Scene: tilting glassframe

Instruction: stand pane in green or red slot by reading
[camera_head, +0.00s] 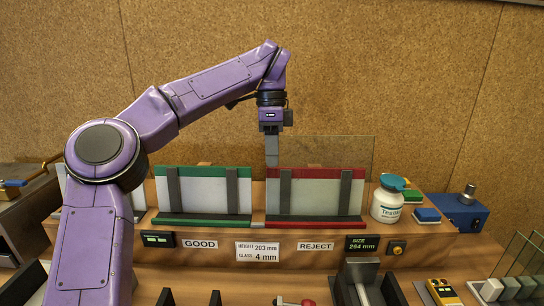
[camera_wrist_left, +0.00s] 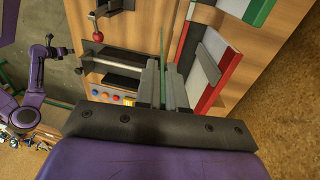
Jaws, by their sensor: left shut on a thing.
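My left gripper (camera_head: 271,152) is shut on a clear glass pane (camera_head: 335,150), held by its left side above the red-edged slot. In the left wrist view the fingers (camera_wrist_left: 163,90) grip the pane (camera_wrist_left: 163,48), seen edge-on as a thin green strip. The size display (camera_head: 362,243) reads 264 mm. A card (camera_head: 257,251) reads height 203 mm, glass 4 mm. The pane's lower edge is hard to make out.
A white bottle with a teal cap (camera_head: 387,200) stands right of the red slot, near a blue box (camera_head: 459,212). A dark fixture (camera_head: 360,280) stands in front.

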